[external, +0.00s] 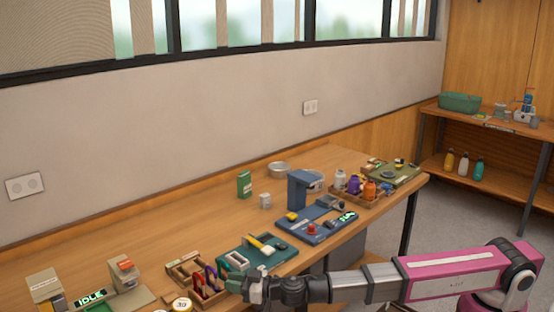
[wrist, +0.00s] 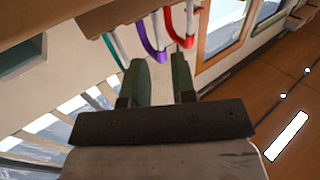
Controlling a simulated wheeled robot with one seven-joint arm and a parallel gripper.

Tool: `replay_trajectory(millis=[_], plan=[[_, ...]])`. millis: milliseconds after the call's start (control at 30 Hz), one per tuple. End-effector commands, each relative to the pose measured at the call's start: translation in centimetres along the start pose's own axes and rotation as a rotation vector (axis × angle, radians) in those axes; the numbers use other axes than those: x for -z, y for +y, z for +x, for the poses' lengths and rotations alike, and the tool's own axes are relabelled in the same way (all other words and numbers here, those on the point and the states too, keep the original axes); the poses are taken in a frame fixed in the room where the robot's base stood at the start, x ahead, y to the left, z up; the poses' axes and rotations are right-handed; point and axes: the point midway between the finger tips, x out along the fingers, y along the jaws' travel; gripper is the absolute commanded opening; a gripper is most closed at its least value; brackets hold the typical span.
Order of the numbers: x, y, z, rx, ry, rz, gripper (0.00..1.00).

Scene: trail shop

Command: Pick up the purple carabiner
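The purple carabiner (wrist: 150,42) hangs at the top of the wrist view, its curved end just beyond the gap between my fingertips. In the external view it hangs among other carabiners on a wooden rack (external: 183,270) at the front of the bench. A red carabiner (wrist: 190,24) hangs to its right in the wrist view, close to the right fingertip, and a green carabiner (wrist: 111,50) to its left. My gripper (wrist: 160,62) is open, with nothing between its fingers. In the external view my gripper (external: 246,286) is just right of the rack, at about carabiner height.
A green tray (external: 262,262) with a yellow-handled tool lies just behind my gripper. A blue press-like stand (external: 300,188) and a wooden crate of bottles (external: 352,199) stand farther along the bench. A device reading IDLE (external: 88,297) is at the left.

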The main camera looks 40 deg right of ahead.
Motion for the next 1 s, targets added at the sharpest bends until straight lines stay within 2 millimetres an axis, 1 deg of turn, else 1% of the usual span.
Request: replay_trajectory(millis=[33,200,333,567,633,667,1000], plan=[[0.0,-0.1,0.8,0.0,0.0,0.0,0.25],[-0.1,-0.2,3.3,0.001,0.0,-0.001,0.25],[-0.1,-0.2,4.5,0.001,-0.002,0.0,0.25],[-0.1,-0.1,4.5,0.001,-0.002,0.0,0.25],[-0.1,-0.1,4.5,0.001,-0.002,0.0,0.05],[-0.1,-0.1,4.5,0.001,-0.002,0.0,0.0],[-0.1,-0.1,4.5,0.001,-0.002,0.0,0.0]])
